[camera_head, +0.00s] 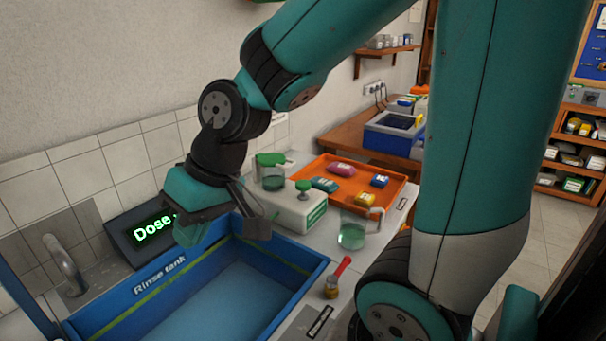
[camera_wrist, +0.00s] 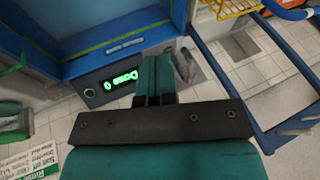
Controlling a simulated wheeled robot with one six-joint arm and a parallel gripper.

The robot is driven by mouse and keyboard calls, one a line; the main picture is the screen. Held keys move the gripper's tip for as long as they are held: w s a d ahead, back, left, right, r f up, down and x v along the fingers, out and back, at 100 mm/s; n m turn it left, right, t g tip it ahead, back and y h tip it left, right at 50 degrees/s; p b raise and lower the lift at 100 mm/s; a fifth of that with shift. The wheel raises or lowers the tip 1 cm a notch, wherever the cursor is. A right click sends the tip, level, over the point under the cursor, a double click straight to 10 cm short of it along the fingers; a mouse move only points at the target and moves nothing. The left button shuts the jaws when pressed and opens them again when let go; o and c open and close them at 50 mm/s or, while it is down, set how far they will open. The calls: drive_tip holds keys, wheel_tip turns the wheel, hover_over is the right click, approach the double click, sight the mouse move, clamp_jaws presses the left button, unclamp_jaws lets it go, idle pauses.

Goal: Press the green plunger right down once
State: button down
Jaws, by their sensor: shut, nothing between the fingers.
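A small green plunger (camera_head: 303,186) stands upright, its knob raised, on a white box-shaped dispenser (camera_head: 296,210) with a green label. A clear container with a green top (camera_head: 272,160) is on the same dispenser. My gripper (camera_head: 190,237) is left of the dispenser, over the rinse tank's near-wall side and in front of the display, apart from the plunger. Its teal fingers (camera_wrist: 155,70) are together and empty in the wrist view. The dark display (camera_head: 152,232) reads "Dose" in green; my gripper hides the rest.
The blue rinse tank (camera_head: 300,268) fills the front left. An orange tray (camera_head: 388,190) with several coloured packets lies behind the dispenser. A tap (camera_head: 65,262) is at far left.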

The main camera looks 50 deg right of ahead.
drive_tip(key=w+d+r+m+t+h+p, duration=0.1)
drive_tip(key=w+d+r+m+t+p, duration=0.15)
drive_tip(key=w+d+m, duration=0.45)
drive_tip(key=m+t+h+p, duration=0.3)
drive_tip(key=m+h+p, duration=0.3)
drive_tip(key=m+h, duration=0.15)
hover_over(305, 183)
wheel_tip(305, 183, down, 3)
drive_tip(key=shift+d+r+y, duration=0.15)
drive_tip(key=shift+r+y, duration=0.05)
drive_tip(key=shift+y, duration=0.15)
wheel_tip(305, 183, down, 9)
drive_tip(key=b, duration=0.7)
drive_tip(key=shift+r, duration=0.1)
drive_tip(key=shift+f+b, duration=0.4)
drive_tip(key=shift+b, duration=0.05)
